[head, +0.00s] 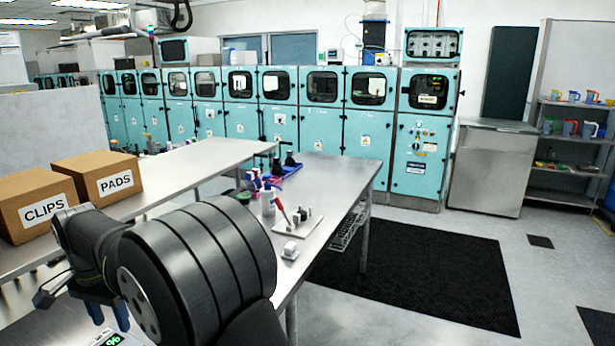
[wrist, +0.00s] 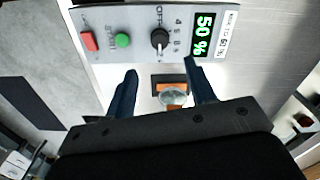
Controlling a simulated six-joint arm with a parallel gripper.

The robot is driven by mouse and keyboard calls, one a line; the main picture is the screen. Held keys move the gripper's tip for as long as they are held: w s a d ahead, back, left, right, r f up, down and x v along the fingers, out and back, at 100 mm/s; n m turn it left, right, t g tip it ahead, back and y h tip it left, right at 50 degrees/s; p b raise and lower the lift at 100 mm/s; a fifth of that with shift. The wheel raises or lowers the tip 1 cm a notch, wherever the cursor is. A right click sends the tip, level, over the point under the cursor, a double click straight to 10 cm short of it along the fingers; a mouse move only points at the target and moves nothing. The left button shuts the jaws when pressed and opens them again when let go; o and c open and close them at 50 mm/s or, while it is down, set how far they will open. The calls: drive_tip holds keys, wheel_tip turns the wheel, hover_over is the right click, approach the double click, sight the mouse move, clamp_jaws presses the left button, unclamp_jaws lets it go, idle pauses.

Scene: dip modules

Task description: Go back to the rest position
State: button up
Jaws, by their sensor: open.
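My gripper (head: 106,312) is at the lower left of the head view, its two blue fingers pointing down, with my dark arm in front. In the wrist view my gripper (wrist: 160,88) is open, fingers apart, with nothing held between them. Beyond the fingertips is a grey control panel (wrist: 140,57) with a red button (wrist: 89,41), a green button (wrist: 123,40), a black knob (wrist: 160,39) and a lit display (wrist: 204,36) reading 50 %. The display's edge (head: 112,339) shows in the head view. The fingers look apart from the knob.
An orange-and-black piece with a clear round part (wrist: 172,96) lies between the fingers' lines of view. Boxes marked CLIPS (head: 45,213) and PADS (head: 117,184) stand left of my arm. A bench (head: 340,175) holds bottles and a white tray (head: 298,222). A black mat (head: 420,280) covers floor at right.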

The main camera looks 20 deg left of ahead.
wheel_tip(320, 180, up, 8)
wheel_tip(320, 180, down, 18)
drive_tip(key=shift+r, duration=0.15)
drive_tip(key=n, duration=0.4)
drive_tip(key=shift+r+n, duration=0.1)
drive_tip(key=shift+n, duration=0.2)
drive_tip(key=n, duration=0.4)
drive_tip(key=shift+n, duration=0.3)
drive_tip(key=n, duration=0.4)
drive_tip(key=shift+n, duration=2.3)
